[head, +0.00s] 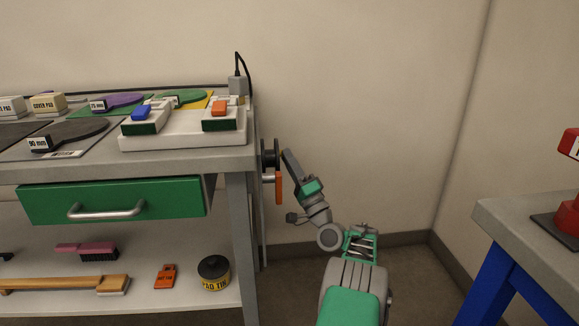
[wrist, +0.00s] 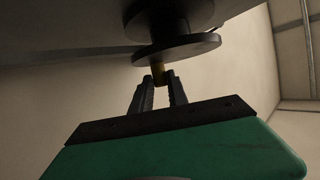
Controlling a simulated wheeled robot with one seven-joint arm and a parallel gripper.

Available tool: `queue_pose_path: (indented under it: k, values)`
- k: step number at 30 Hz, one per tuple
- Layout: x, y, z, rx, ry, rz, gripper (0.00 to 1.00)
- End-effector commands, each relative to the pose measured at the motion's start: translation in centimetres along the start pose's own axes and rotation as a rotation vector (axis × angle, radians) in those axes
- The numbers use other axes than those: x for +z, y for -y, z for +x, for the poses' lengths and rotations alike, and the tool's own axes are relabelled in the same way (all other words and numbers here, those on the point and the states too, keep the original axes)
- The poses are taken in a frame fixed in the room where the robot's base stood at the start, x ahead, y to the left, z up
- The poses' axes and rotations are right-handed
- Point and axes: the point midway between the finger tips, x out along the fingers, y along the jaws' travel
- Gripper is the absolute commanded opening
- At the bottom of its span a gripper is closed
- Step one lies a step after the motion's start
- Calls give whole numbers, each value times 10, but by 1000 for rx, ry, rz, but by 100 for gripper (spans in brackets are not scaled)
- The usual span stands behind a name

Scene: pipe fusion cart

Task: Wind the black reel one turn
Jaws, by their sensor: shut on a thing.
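The black reel (head: 269,153) is mounted on the right side of the grey cart, just below the worktop. In the wrist view the reel (wrist: 178,47) shows as dark round discs on a spool. My gripper (head: 285,154) reaches up to the reel from the right. In the wrist view my gripper (wrist: 160,80) has its two fingertips closed around the knob. The fingers partly hide the knob.
An orange handle (head: 278,188) hangs on the cart side just below the reel. A grey plug box (head: 237,86) with a black cable stands at the worktop corner. A blue-legged table (head: 530,225) stands at right. Floor between is free.

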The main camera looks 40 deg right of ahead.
Motion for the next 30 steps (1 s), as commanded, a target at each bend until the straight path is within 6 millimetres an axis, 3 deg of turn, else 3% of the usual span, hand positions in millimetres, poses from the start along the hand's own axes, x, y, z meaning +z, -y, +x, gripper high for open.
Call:
queue_pose_path:
  k: [19, 20, 27, 30]
  values:
    - [0, 0, 2, -35, 2, -13, 0]
    - [0, 0, 2, -35, 2, -13, 20]
    - [0, 0, 1, -35, 2, -14, 40]
    - [0, 0, 1, -35, 1, -14, 41]
